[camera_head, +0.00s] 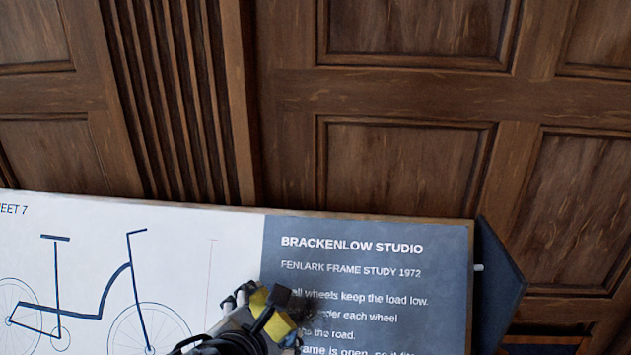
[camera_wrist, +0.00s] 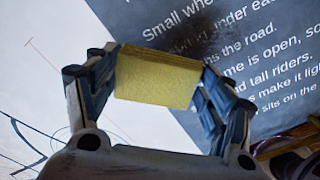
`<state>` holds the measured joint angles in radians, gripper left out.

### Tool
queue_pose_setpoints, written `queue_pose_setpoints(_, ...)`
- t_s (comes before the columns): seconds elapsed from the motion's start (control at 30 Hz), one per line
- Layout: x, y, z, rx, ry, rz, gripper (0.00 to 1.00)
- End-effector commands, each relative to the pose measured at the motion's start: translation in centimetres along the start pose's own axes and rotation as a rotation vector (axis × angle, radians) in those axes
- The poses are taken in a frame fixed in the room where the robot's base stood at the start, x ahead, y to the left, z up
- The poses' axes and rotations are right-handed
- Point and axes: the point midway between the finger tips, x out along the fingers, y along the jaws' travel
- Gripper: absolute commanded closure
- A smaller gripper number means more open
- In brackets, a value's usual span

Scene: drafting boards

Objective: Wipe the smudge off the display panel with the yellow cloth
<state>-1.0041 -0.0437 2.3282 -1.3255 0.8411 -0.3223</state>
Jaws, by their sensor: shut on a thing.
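The display panel (camera_head: 372,228) carries a bicycle drawing on its white left part and white text on its grey-blue right part. A dark smudge (camera_wrist: 208,36) lies over the start of the text lines, just beyond the cloth in the wrist view. In the head view the smudge (camera_head: 303,311) shows partly, right of my gripper (camera_head: 268,312). My gripper is shut on the yellow cloth (camera_wrist: 157,80), which is held as a flat block between both fingers. Part of the cloth (camera_head: 257,301) shows in the head view. I cannot tell whether the cloth touches the panel.
A dark wood-panelled wall (camera_head: 400,175) stands behind the display panel. A dark angled piece (camera_head: 497,275) sits at the panel's right end. A brownish object (camera_wrist: 295,150) shows at the lower right of the wrist view.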

Motion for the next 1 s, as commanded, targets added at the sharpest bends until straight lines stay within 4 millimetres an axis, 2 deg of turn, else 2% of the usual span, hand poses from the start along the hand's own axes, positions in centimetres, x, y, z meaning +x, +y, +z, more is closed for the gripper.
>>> queue_pose_setpoints(1.0, 1.7, 0.0, 0.0, 0.001, 0.000, -0.001, 0.45)
